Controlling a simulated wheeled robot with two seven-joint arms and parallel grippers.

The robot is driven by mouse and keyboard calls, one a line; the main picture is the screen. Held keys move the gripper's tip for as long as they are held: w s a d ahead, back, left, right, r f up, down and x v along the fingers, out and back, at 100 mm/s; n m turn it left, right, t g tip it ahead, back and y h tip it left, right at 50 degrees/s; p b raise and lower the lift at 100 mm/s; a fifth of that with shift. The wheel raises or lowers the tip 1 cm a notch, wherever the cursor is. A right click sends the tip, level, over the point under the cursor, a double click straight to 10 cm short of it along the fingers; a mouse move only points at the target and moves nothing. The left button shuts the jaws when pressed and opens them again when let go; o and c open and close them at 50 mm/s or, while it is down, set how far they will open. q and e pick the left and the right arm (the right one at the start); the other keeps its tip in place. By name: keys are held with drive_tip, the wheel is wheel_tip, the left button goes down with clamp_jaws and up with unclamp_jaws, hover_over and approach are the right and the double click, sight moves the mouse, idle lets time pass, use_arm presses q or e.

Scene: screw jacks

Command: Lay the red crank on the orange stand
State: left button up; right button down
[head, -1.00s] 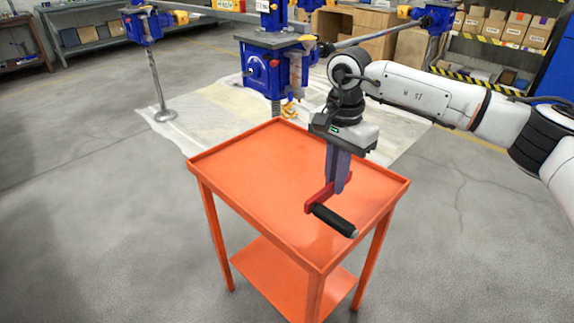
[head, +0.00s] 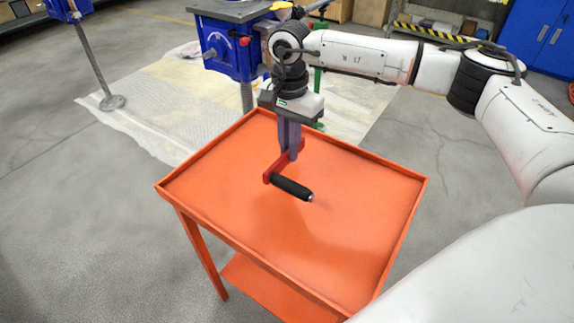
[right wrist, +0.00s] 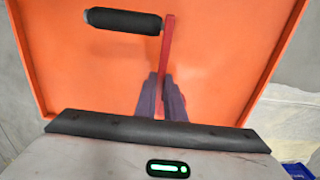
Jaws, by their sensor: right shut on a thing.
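The red crank (head: 279,166), a red bar with a black handle (head: 292,188), is in the jaws of my right gripper (head: 287,155). The gripper points down and is shut on the red bar. The right wrist view also shows the crank (right wrist: 167,45), its black handle (right wrist: 123,20) reaching left from the bar's far end. The orange stand (head: 360,210) is a rimmed tray table with a lower shelf. The gripper and crank are over its top, inside the rim. I cannot tell whether the crank touches the surface. My left gripper is not in view.
A blue screw jack (head: 228,48) with a grey top stands behind the stand on a pale sheet (head: 150,118). A metal post with a round foot (head: 112,102) stands at the left. The stand's top is otherwise bare.

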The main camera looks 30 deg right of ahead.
drive_tip(key=shift+f, duration=0.65)
wheel_tip(320, 180, down, 4)
drive_tip(key=shift+f, duration=0.15)
drive_tip(key=shift+w, duration=0.1)
drive_tip(key=shift+f, duration=0.1)
drive_tip(key=c, duration=1.8)
unclamp_jaws()
drive_tip(key=shift+f, duration=0.1)
drive_tip(key=shift+c, duration=0.2)
drive_tip(key=shift+r, duration=0.25)
wheel_tip(320, 180, up, 12)
drive_tip(key=shift+f, duration=0.1)
